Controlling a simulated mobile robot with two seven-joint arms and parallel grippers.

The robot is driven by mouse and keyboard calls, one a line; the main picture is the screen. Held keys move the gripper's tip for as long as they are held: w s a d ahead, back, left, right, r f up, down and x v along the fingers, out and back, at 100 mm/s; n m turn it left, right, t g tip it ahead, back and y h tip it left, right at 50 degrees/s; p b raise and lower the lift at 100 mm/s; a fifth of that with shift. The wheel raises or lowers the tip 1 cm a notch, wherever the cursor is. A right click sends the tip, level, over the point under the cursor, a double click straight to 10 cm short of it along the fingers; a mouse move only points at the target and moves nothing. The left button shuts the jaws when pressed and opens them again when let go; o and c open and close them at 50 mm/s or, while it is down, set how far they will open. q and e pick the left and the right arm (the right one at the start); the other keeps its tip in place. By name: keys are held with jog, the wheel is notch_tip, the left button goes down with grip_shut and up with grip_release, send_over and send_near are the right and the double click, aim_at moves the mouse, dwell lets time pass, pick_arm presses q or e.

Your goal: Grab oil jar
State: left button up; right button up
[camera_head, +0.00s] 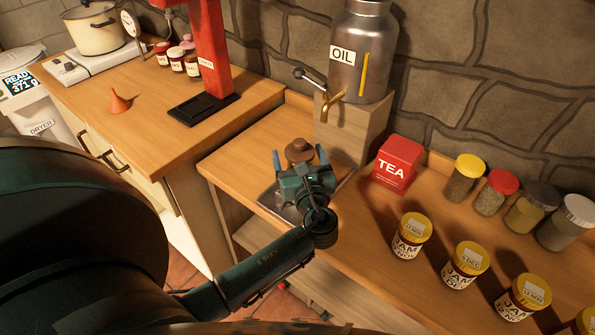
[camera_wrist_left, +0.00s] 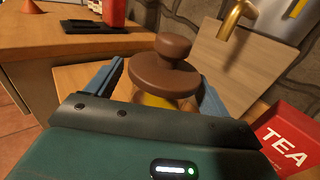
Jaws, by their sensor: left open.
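The oil jar shows as a brown round lid with a knob (camera_head: 299,148), below the brass tap (camera_head: 334,103) of the steel oil tank (camera_head: 358,55). In the left wrist view its brown lid (camera_wrist_left: 164,76) is large, with a little of a yellow body under it. My left gripper (camera_head: 300,157) is open, its two blue fingers on either side of the jar. I cannot tell whether the fingers touch it. The gripper hides most of the jar's body. My right gripper is not in view.
A grey plate (camera_head: 283,211) lies under my gripper. A red TEA box (camera_head: 398,163) stands close to the right, then jam jars (camera_head: 411,237) and spice jars (camera_head: 464,178). The tank's wooden stand (camera_head: 352,130) is behind. A higher counter (camera_head: 150,125) is left.

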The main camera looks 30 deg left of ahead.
pick_arm(q)
jog(key=shift+d, duration=0.1)
jog(key=shift+c, duration=0.7)
jog(key=shift+r, duration=0.1)
jog(key=c, duration=1.6)
